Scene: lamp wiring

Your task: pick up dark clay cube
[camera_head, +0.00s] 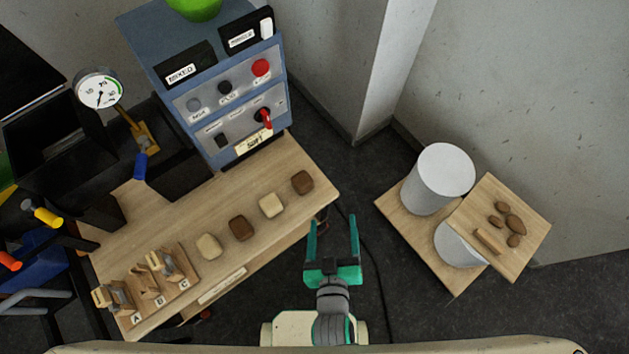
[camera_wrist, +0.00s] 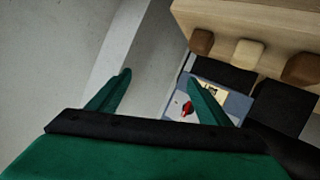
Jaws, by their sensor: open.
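Two dark brown clay cubes sit on the wooden bench in the head view: one near the right corner (camera_head: 302,182) and one further left (camera_head: 241,228). Two light cubes, one (camera_head: 272,205) between them and one (camera_head: 208,246) at the left, complete the row. In the wrist view a dark cube (camera_wrist: 202,41), a light cube (camera_wrist: 248,53) and another dark cube (camera_wrist: 301,70) show at the bench edge. My green gripper (camera_head: 332,222) is open and empty, to the right of the bench's front edge, apart from all cubes. Its fingers (camera_wrist: 156,82) show in the wrist view.
A blue-grey control box (camera_head: 235,100) stands behind the cubes. A wooden holder labelled A, B, C (camera_head: 147,285) stands at the bench's left end. Dark floor lies between.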

